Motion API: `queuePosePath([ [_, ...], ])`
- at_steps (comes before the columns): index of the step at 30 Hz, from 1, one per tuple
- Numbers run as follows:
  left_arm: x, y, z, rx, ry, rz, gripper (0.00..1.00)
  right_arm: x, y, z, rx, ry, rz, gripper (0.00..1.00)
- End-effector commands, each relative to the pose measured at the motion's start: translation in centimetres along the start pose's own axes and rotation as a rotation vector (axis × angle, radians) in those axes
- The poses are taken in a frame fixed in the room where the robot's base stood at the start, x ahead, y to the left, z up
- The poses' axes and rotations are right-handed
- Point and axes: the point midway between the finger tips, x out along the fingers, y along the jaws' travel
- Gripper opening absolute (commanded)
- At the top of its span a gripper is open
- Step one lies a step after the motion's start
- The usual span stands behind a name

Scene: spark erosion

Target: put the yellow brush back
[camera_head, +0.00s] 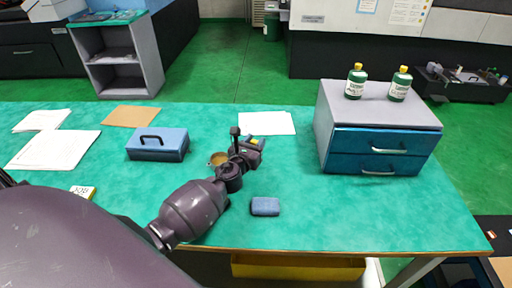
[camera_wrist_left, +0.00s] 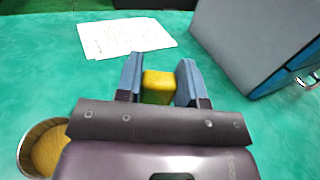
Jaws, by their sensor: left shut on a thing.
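My left gripper (camera_head: 250,143) is over the middle of the green table (camera_head: 340,215). In the left wrist view its two fingers (camera_wrist_left: 158,76) are closed on a yellow block-like piece (camera_wrist_left: 158,88), which I take for the yellow brush. Only a small bit of yellow (camera_head: 254,141) shows in the head view; the rest of the brush is hidden by the gripper. A round cup with a brownish-yellow inside (camera_head: 218,158) stands just left of the gripper; it also shows at the lower left of the wrist view (camera_wrist_left: 42,150). My right gripper is not in view.
A grey drawer unit with blue drawers (camera_head: 335,115) stands at the right, with two green bottles (camera_head: 356,82) on top. A blue box (camera_head: 158,145) is left of the cup. A blue sponge-like block (camera_head: 265,206) lies in front. Papers (camera_head: 267,123) lie behind.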

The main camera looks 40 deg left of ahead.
Motion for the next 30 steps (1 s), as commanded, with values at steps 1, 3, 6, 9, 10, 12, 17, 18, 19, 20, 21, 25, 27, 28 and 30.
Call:
queuePosePath([
  [1, 0.0, 0.0, -1.0, -0.001, 0.005, 0.0, 0.12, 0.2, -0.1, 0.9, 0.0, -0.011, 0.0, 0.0],
  [3, 0.0, 0.0, -1.1, 0.0, 0.003, 0.0, 0.12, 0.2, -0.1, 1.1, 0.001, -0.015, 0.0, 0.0],
  [6, 0.0, 0.0, -0.8, 0.001, 0.0, 0.0, 0.12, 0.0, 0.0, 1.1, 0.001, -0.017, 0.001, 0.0],
  [9, 0.0, 0.0, -0.7, 0.001, 0.0, 0.0, 0.12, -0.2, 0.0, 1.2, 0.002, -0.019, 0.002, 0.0],
  [10, 0.0, 0.0, -0.7, 0.001, 0.0, 0.0, 0.12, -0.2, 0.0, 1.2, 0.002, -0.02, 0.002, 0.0],
  [12, 0.0, 0.0, -1.0, 0.001, 0.0, 0.0, 0.12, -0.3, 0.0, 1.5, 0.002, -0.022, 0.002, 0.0],
  [17, 0.0, 0.0, -1.1, 0.001, 0.0, 0.0, 0.45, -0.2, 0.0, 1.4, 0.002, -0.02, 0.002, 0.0],
  [18, 0.0, 0.0, -1.1, 0.001, 0.0, 0.0, 0.51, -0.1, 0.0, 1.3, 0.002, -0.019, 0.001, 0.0],
  [19, 0.0, 0.0, -1.1, 0.001, 0.0, 0.0, 0.55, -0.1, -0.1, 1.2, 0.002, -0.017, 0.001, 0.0],
  [20, 0.0, 0.0, -1.1, 0.001, 0.0, 0.0, 0.6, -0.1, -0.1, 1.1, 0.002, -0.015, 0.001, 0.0],
  [21, 0.0, 0.0, -1.1, 0.001, 0.0, 0.0, 0.61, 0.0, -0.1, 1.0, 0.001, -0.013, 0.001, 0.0],
  [25, 0.0, 0.0, -1.1, 0.001, 0.0, 0.0, 0.61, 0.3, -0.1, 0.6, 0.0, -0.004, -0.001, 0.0],
  [27, 0.0, 0.0, -1.1, 0.001, 0.0, 0.0, 0.61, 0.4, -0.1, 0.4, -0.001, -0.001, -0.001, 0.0],
  [28, 0.0, 0.0, -1.1, 0.001, 0.0, 0.0, 0.61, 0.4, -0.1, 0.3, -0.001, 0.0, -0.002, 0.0],
  [30, 0.0, 0.0, -0.8, 0.0, -0.001, 0.0, 0.61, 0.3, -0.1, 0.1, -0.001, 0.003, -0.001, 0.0],
])
